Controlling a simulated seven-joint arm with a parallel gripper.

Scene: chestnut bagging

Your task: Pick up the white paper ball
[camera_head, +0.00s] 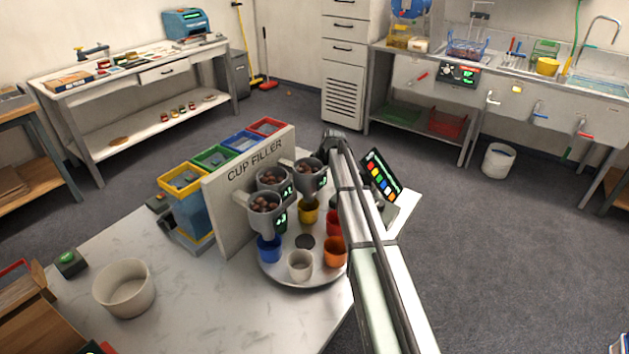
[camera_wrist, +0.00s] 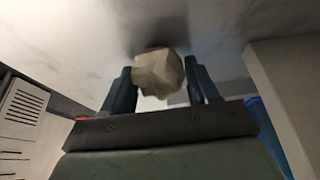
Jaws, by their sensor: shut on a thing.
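The white paper ball (camera_wrist: 158,74) is a crumpled, faceted off-white lump in the wrist view. My gripper (camera_wrist: 160,82) has its two dark fingers on either side of it and is shut on it. A dark shadow lies on the pale surface (camera_wrist: 80,40) just beyond the ball. I cannot tell whether the ball touches that surface. In the head view the ball and my gripper's fingertips are hidden behind my arm and the cup filler.
The cup filler panel (camera_head: 226,211) stands on the white table (camera_head: 200,300), with hoppers of chestnuts above a round plate (camera_head: 294,280) of coloured cups. A tablet-like screen (camera_head: 380,174) is right of my arm. A beige bowl (camera_head: 124,289) and green button (camera_head: 67,260) are at left.

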